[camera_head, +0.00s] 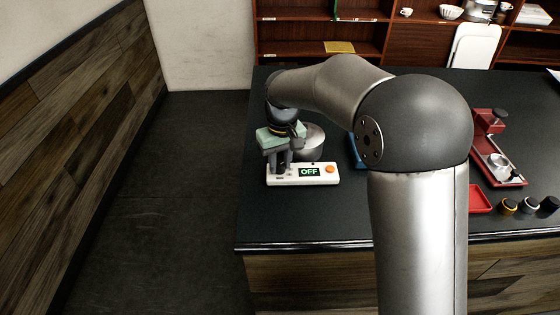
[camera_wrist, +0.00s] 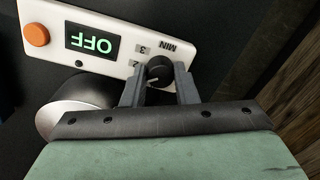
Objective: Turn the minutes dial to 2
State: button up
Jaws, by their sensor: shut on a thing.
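The white control box (camera_head: 289,182) stands near the left end of the dark counter and also shows upside down in the wrist view (camera_wrist: 119,60). Its screen (camera_wrist: 93,42) reads OFF in green. The black minutes dial (camera_wrist: 159,70) sits by the MIN label, with the figures 3 and 2 beside it. A small pale mark shows on the dial; which figure it points to is hard to tell. My gripper (camera_wrist: 161,77) is shut on the dial, one finger on each side. In the head view my gripper (camera_head: 282,162) hides the dial.
An orange button (camera_head: 330,169) is at the box's right end. A round metal thing (camera_head: 313,139) stands just behind the box. A red stand (camera_head: 490,150) and several small knobs are at the right. The counter's front left is clear.

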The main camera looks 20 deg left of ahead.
aim_at(284, 165)
jog(key=m, duration=0.4)
jog(key=shift+m, duration=0.4)
dwell(0.4)
jog(key=o, duration=1)
jog(key=shift+r, duration=0.15)
jog(key=r, duration=1.7)
jog(key=shift+d+r, duration=0.1)
jog(key=shift+d, duration=0.25)
jog(key=shift+d, duration=0.1)
